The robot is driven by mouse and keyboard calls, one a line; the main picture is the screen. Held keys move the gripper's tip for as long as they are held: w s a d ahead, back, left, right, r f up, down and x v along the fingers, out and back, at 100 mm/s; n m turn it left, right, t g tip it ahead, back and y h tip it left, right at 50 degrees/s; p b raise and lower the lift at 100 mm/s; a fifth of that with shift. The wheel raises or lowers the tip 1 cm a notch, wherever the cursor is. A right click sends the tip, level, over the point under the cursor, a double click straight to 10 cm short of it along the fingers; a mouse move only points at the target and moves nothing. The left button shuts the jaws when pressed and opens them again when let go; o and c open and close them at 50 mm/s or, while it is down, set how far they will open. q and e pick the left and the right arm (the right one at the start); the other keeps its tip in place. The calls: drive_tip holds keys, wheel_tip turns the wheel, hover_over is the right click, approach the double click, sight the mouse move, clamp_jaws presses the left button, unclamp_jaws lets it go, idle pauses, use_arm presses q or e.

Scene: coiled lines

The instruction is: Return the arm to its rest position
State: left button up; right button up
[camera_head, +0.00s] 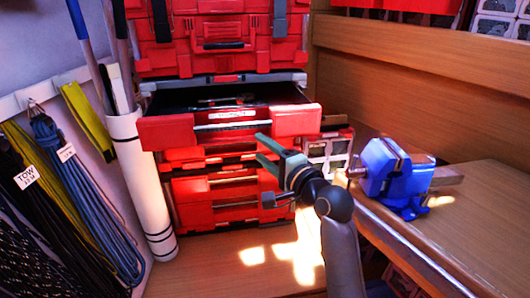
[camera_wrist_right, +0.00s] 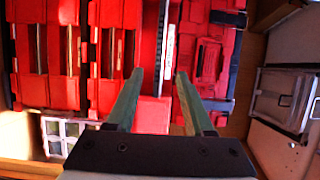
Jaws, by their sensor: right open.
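My right gripper (camera_head: 268,157) is in the middle of the head view, in front of the red tool chest (camera_head: 225,203). Its two green fingers are apart, with nothing between them. It also shows in the right wrist view (camera_wrist_right: 157,85), where the fingers point at red drawer fronts. One drawer (camera_head: 165,132) of the chest is pulled out, and a few small items lie in it. The gripper is just below and in front of that drawer in the picture; I cannot tell the exact gap. My left gripper is not in view.
A blue vise (camera_head: 393,172) stands on the wooden bench (camera_head: 475,225) at the right. Coiled lines (camera_head: 60,170) hang on the left wall beside a white tube (camera_head: 142,180). A compartment case (camera_head: 328,152) is right of the chest. Floor before the chest looks clear.

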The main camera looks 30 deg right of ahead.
drive_tip(key=shift+s, duration=0.15)
drive_tip(key=shift+f, duration=0.1)
idle(0.3)
drive_tip(key=s+a+f+n+g, duration=0.1)
drive_tip(key=s+f+n+g, duration=0.15)
drive_tip(key=f, duration=0.55)
drive_tip(key=s+a+f+n+g, duration=0.1)
drive_tip(key=s+a+f+n, duration=0.2)
drive_tip(key=f, duration=0.6)
drive_tip(key=s+f+n+g, duration=0.1)
drive_tip(key=s+f+n, duration=0.25)
drive_tip(key=f, duration=0.45)
drive_tip(key=s+a+f+n+g, duration=0.2)
drive_tip(key=s+f+n, duration=0.3)
drive_tip(key=s+f, duration=0.3)
drive_tip(key=s+a+f+n+g, duration=0.2)
drive_tip(key=s+a+f+n, duration=0.2)
drive_tip(key=s+f, duration=0.4)
drive_tip(key=shift+s+n+y, duration=0.3)
drive_tip(key=shift+s+n, duration=0.2)
drive_tip(key=shift+s, duration=0.75)
